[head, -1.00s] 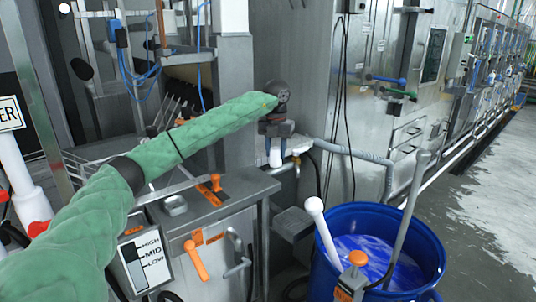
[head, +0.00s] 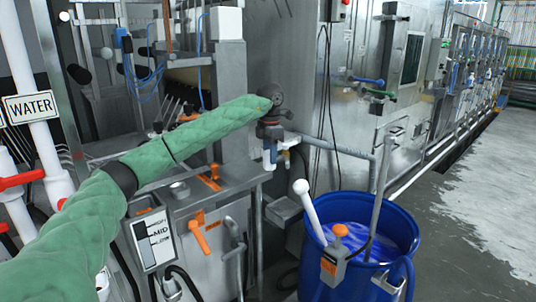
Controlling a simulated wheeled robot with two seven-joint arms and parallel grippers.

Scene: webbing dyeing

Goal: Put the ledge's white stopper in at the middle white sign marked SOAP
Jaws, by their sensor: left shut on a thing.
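My left gripper (head: 269,152) points down at the end of the green-sleeved arm, in the middle of the head view. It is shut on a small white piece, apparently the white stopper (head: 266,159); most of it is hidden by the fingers. The grey ledge with a pipe lies just behind and to the right of the gripper. No sign marked SOAP is in view. A white sign marked WATER (head: 30,107) hangs on a white pipe at the left edge. My right gripper is not in view.
A blue barrel (head: 400,225) of blue liquid, with a white-knobbed rod and an orange-handled fitting, stands right of the gripper. A steel cabinet with orange levers (head: 199,237) lies below my arm. Red-handled valves (head: 22,179) are at left. Open grey floor (head: 455,245) lies at right.

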